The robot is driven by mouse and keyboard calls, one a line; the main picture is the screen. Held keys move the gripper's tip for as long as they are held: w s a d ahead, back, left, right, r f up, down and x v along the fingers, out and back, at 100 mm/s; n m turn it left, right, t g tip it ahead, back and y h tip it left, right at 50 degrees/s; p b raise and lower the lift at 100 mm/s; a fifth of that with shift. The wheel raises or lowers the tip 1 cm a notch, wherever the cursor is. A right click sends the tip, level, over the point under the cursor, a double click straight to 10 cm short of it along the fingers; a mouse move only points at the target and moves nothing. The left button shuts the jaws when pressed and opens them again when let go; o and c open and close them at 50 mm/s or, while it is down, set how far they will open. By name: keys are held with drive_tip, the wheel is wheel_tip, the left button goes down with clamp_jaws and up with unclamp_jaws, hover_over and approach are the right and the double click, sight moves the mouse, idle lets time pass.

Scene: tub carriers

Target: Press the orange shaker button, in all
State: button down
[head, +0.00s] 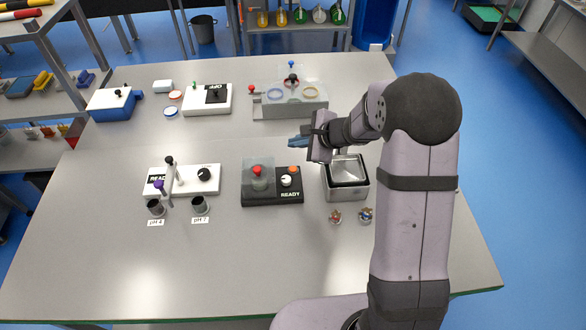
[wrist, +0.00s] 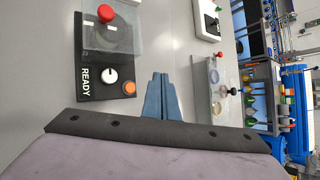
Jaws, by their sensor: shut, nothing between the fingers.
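The shaker (head: 257,201) is a dark base marked READY near the middle of the table. Its orange button (head: 294,169) sits at the back right of the base, behind a white knob (head: 287,181). A clear cover with a red knob (head: 257,170) stands on its left part. In the wrist view the orange button (wrist: 129,88) is left of the fingers, below the white knob. My gripper (head: 291,141) is shut and empty, raised behind and above the shaker, apart from the button. Its blue fingers (wrist: 161,80) lie together in the wrist view.
A metal tub (head: 346,193) stands right of the shaker, under my arm, with two small items in front. A white pH device (head: 205,186) stands on the left. A grey box with rings (head: 290,108) is behind. The front table is clear.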

drive_tip(key=b, duration=0.5)
hover_over(296, 173)
wheel_tip(296, 173, down, 7)
drive_tip(key=shift+w+f, duration=0.1)
drive_tip(key=shift+f, duration=0.05)
drive_tip(key=shift+f+b, duration=0.65)
drive_tip(key=shift+b, duration=0.15)
drive_tip(key=shift+f+b, duration=0.9)
drive_tip(key=shift+b, duration=0.4)
idle(1.9)
drive_tip(key=shift+r, duration=0.2)
drive_tip(key=shift+r+p, duration=0.6)
drive_tip(key=shift+r, duration=0.1)
idle(0.3)
wheel_tip(296, 173, up, 5)
drive_tip(key=p, duration=0.3)
drive_tip(key=shift+p, duration=0.35)
idle(0.7)
